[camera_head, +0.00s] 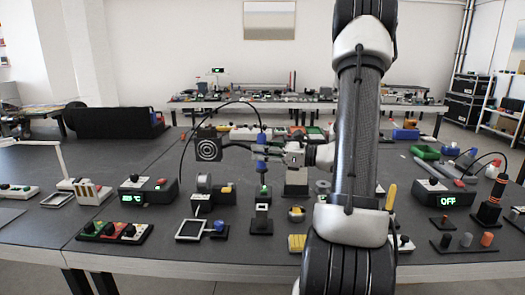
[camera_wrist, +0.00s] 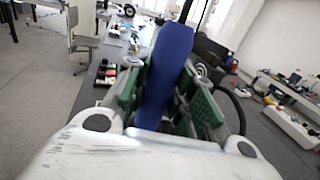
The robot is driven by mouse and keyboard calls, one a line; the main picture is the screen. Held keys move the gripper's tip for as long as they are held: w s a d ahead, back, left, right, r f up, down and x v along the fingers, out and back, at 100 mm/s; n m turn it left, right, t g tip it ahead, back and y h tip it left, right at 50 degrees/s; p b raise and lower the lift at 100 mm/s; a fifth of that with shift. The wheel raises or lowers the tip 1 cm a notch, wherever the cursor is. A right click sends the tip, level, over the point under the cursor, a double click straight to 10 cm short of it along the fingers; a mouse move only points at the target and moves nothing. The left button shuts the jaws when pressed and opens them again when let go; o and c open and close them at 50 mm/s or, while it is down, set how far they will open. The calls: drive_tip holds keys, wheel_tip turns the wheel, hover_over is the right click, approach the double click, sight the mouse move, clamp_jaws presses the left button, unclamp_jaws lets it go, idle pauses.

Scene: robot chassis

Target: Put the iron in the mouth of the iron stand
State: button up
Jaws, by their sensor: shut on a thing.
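The iron has a blue handle (camera_head: 261,138) and stands roughly upright in the head view, with a black cable looping from its top. My gripper (camera_head: 262,151) is shut on this handle above the table. In the wrist view the blue handle (camera_wrist: 167,70) sits between the green-lined fingers of my gripper (camera_wrist: 165,95). A small black stand (camera_head: 262,226) with a pale upper part, seemingly the iron stand, is below the iron in the head view. The iron's tip is hard to make out, and I cannot tell its distance from the stand.
A black station (camera_head: 147,191) with a green display is to the left. A dark plate with white rings (camera_head: 208,149) is left of the gripper. A framed tray (camera_head: 190,230) and a colored button panel (camera_head: 114,231) are in front. Another station (camera_head: 445,194) reads OFF at right.

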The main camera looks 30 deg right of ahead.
drive_tip(key=shift+f, duration=6.9)
drive_tip(key=o, duration=1)
drive_tip(key=shift+o, duration=0.2)
drive_tip(key=v, duration=1.2)
approach(262, 166)
drive_tip(key=shift+s+d+r, duration=0.1)
drive_tip(key=shift+d+r, duration=0.15)
drive_tip(key=shift+d, duration=0.25)
drive_tip(key=shift+s+d+r, duration=0.1)
drive_tip(key=shift+d+r, duration=0.1)
drive_tip(key=shift+d, duration=0.3)
